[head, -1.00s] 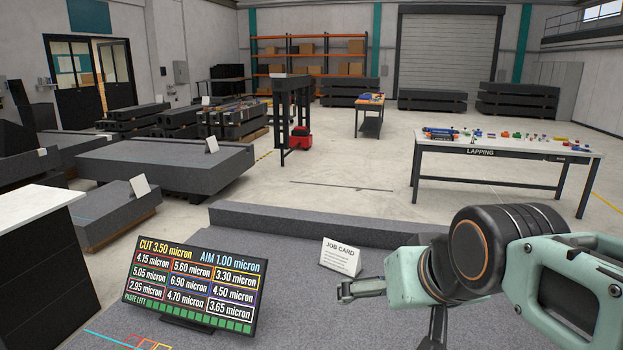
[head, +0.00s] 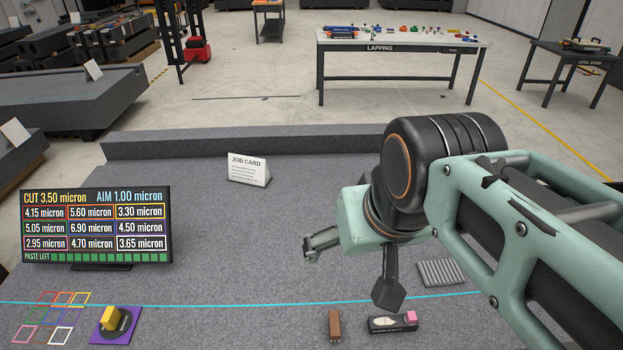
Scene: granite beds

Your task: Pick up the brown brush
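A small brown piece with a lighter top, which looks like the brown brush (head: 335,324), lies on the grey granite surface (head: 240,225) at the bottom of the head view.
Right of the brown piece lies a dark tray (head: 379,326) with a pink block (head: 411,318). A ribbed grey pad (head: 441,273) is near my arm. A display board (head: 96,226) and job card (head: 249,170) stand on the granite.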

